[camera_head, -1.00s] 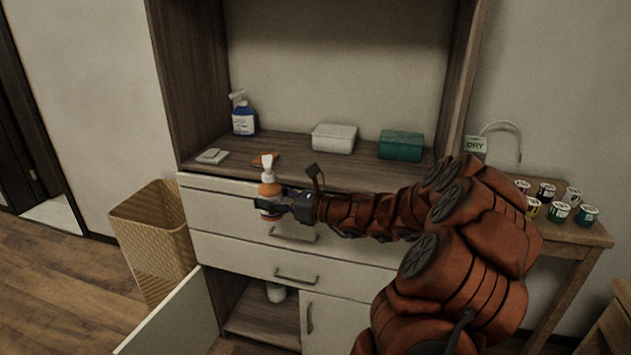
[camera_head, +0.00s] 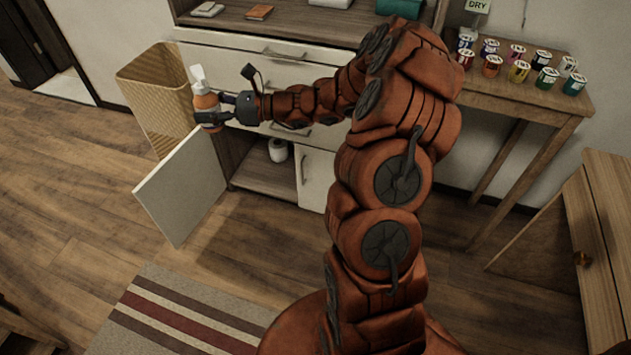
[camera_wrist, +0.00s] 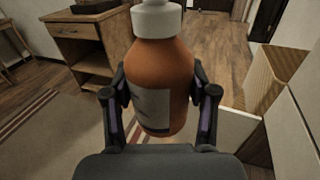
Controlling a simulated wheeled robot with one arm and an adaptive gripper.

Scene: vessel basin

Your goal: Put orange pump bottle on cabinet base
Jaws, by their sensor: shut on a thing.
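The orange pump bottle (camera_head: 206,102) has a white pump top and a pale label. My gripper (camera_head: 212,117) is shut on it and holds it upright in the air, in front of the drawers and above the open cabinet door. In the wrist view the bottle (camera_wrist: 160,85) stands between both fingers of my gripper (camera_wrist: 160,110). The cabinet base (camera_head: 253,177) is the open lower compartment under the drawers. A white roll-like object (camera_head: 278,150) stands inside it. Part of the compartment's upper opening is hidden behind my arm.
The open cabinet door (camera_head: 183,190) swings out at the left of the compartment. A wicker basket (camera_head: 158,95) stands beside the cabinet. A side table (camera_head: 520,95) with several small cans is at the right. A striped rug (camera_head: 170,320) lies on the floor in front.

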